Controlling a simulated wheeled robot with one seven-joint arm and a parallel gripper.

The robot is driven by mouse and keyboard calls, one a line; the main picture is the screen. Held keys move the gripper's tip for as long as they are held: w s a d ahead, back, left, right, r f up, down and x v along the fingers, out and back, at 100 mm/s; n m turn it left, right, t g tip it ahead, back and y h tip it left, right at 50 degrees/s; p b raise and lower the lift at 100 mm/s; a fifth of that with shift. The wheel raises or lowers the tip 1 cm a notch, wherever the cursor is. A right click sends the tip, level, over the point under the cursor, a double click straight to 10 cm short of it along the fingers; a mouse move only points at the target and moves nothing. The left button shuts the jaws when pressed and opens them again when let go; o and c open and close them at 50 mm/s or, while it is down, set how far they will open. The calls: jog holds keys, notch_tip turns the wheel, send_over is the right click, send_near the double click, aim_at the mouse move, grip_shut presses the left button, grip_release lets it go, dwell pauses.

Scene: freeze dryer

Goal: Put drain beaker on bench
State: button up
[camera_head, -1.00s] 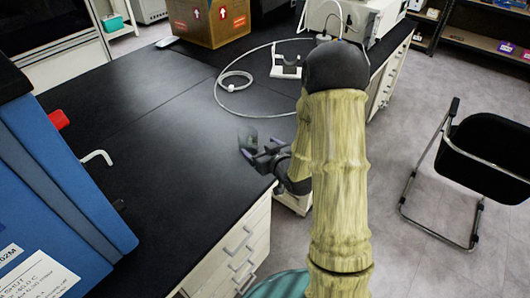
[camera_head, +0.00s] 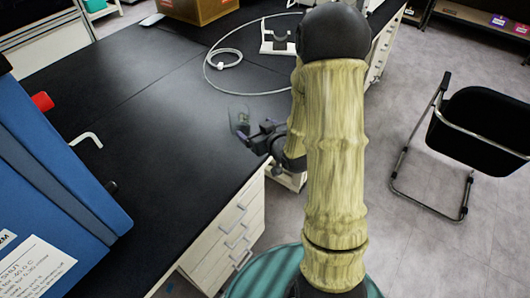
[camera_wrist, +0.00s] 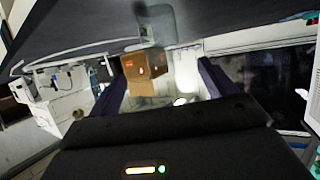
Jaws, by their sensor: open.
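The drain beaker (camera_head: 239,118) is a clear, faintly grey vessel. It appears to stand upright on the black bench (camera_head: 150,150), near the bench's right edge. My gripper (camera_head: 259,133) is just to the right of it in the head view, with a small gap between them. In the wrist view the beaker (camera_wrist: 157,22) shows faintly at the top, beyond the spread fingers. My gripper (camera_wrist: 160,78) is open with nothing between its fingers. The beaker's base is hard to make out.
A blue cabinet (camera_head: 60,150) with a bent white tube (camera_head: 87,139) stands at the left. A coiled white hose (camera_head: 226,58) and a cardboard box (camera_head: 200,8) are at the back of the bench. A black chair (camera_head: 475,130) is on the floor at right. The bench middle is clear.

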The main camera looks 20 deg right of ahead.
jog(key=s+a+r+m+g+h, duration=0.1)
jog(key=s+g, duration=0.4)
jog(key=s, duration=0.4)
jog(key=s+a+r+m+g+h, duration=0.1)
jog(key=s+g, duration=0.4)
jog(key=s, duration=0.5)
jog(key=shift+a+r+m+g+h, duration=0.3)
jog(key=shift+r+g+h, duration=0.1)
jog(key=shift+r, duration=0.4)
